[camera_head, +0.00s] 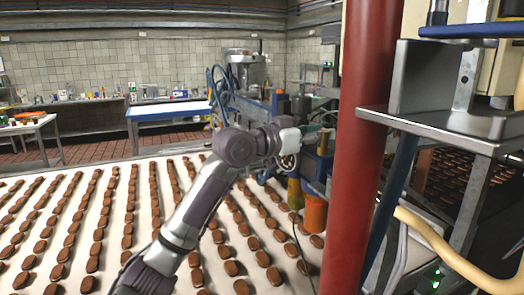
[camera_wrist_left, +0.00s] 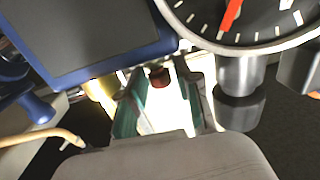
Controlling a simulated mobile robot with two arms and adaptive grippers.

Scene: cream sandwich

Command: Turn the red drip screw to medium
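A small dark red knob (camera_wrist_left: 159,77), which looks like the drip screw, shows in the left wrist view between my left gripper's fingertips. My left gripper (camera_wrist_left: 160,88) is open, with one finger on each side of the knob. I see bright gaps beside the knob, and cannot tell if a finger touches it. In the head view my left arm reaches up from the bottom to the machine, and the left gripper (camera_head: 291,158) is small there. The knob cannot be made out in the head view. Its setting cannot be read. My right gripper is not in view.
A round gauge (camera_wrist_left: 240,20) with a red needle and a blue-framed dark panel (camera_wrist_left: 85,35) flank the knob. A thick red column (camera_head: 366,140) stands right of my arm. An orange container (camera_head: 315,214) is near the gripper. A belt (camera_head: 145,225) carries rows of brown biscuits.

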